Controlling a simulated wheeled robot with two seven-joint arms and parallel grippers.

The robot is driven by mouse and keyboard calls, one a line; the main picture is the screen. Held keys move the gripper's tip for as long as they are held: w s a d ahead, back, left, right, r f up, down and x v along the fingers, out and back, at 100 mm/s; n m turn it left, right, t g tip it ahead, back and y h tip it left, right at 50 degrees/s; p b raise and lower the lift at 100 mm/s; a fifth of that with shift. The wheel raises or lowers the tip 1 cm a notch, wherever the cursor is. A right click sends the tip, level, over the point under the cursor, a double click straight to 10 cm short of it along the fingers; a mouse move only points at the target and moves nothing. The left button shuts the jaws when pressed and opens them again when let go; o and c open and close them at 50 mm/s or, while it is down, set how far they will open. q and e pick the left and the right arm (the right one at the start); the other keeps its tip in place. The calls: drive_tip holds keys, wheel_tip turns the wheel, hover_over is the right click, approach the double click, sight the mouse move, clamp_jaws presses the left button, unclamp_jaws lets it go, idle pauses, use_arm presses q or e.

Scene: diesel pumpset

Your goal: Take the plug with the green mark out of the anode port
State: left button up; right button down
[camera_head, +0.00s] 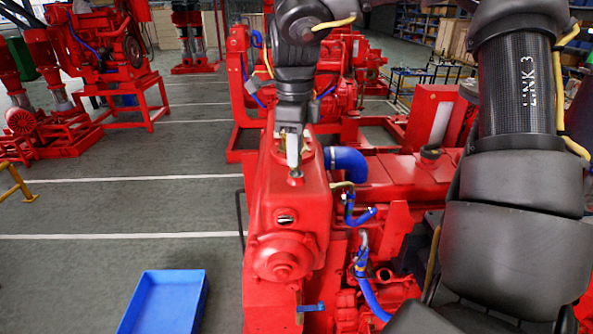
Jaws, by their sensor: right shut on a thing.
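My right gripper (293,152) points straight down over the top of the red pumpset (270,205), near its back end. It is shut on a small plug (295,175), which shows only as a little grey-brown piece under the fingertips. The plug is at or just above the anode port on the red top; I cannot tell how far in it sits. The port is mostly hidden by the plug and the fingers, and no green mark shows. My left gripper is not in view.
A blue tray (165,300) lies on the floor at the lower left. A blue hose (346,163) curves just right of the gripper. More red pumpsets (110,55) stand behind and at the left.

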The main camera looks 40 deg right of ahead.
drive_tip(key=shift+r, duration=2.1)
